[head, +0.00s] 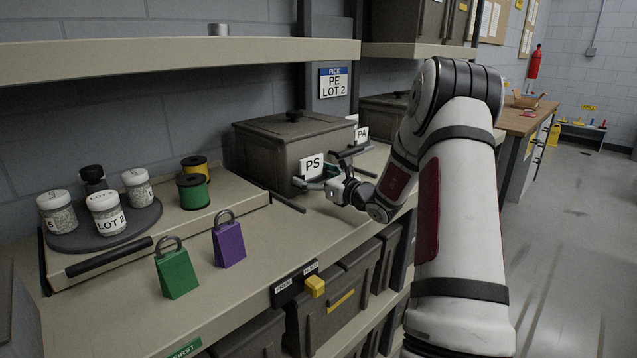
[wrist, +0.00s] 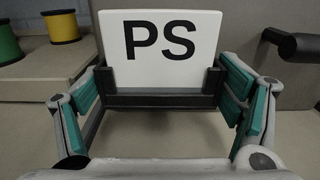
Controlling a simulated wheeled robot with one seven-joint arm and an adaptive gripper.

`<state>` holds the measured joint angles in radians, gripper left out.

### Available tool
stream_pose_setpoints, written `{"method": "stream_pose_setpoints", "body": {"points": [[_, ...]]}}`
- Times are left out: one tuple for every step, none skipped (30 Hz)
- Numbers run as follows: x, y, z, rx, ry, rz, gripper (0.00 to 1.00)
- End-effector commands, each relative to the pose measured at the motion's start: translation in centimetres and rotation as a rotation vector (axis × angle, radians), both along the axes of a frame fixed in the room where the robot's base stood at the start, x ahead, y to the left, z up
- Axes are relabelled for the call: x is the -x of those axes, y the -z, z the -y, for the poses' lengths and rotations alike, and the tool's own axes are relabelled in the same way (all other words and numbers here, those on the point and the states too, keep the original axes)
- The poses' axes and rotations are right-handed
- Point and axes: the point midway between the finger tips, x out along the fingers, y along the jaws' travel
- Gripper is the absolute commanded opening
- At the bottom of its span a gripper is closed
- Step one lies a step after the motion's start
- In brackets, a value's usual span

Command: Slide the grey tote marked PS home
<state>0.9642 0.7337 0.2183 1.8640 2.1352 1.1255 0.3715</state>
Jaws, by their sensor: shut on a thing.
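The grey tote marked PS (head: 277,150) stands lidded on the middle shelf, in the centre of the head view. Its white PS card (head: 312,166) faces forward, and the card shows large in the wrist view (wrist: 160,36). The card sits in a dark holder (wrist: 160,98) with a bar across the front. My gripper (head: 325,183) is at the tote's front. Its teal-padded fingers (wrist: 160,88) stand on both sides of the dark holder and are shut on it. The tote's base behind my gripper is partly hidden.
A second tote with a PA card (head: 361,133) stands behind, partly hidden by my arm. Green (head: 176,273) and purple (head: 228,240) padlocks, spools and a tray of jars (head: 105,222) stand to the left. A black bar (head: 288,202) lies beside the tote. A shelf runs above.

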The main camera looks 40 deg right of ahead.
Motion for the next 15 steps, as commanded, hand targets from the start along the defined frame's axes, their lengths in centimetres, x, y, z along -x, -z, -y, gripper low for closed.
{"method": "stream_pose_setpoints", "body": {"points": [[-0.25, 0.04, -0.09, 0.002, -0.002, 0.001, 0.24], [-0.28, 0.02, -0.08, 0.001, -0.001, 0.001, 0.24], [-0.28, 0.00, -0.07, 0.001, -0.001, 0.000, 0.24], [-0.26, -0.02, -0.07, 0.001, -0.001, 0.000, 0.24], [-0.25, -0.02, -0.06, 0.001, -0.001, 0.000, 0.24], [-0.24, -0.03, -0.06, 0.001, -0.001, 0.000, 0.24], [-0.23, -0.03, -0.06, 0.001, -0.001, 0.000, 0.24], [-0.23, -0.03, -0.05, 0.001, -0.001, 0.000, 0.24], [-0.25, -0.02, -0.05, 0.001, -0.001, 0.000, 0.24], [-0.30, -0.02, -0.05, 0.001, -0.001, 0.001, 0.24], [-0.39, -0.01, -0.05, 0.001, -0.001, 0.001, 0.24], [-0.56, 0.01, -0.06, 0.001, -0.001, 0.001, 0.24], [-0.73, 0.02, -0.08, 0.001, -0.001, 0.001, 0.24], [-0.92, 0.04, -0.09, 0.001, -0.001, 0.001, 0.24], [-1.21, 0.07, -0.12, 0.001, -0.001, 0.001, 0.24]]}}
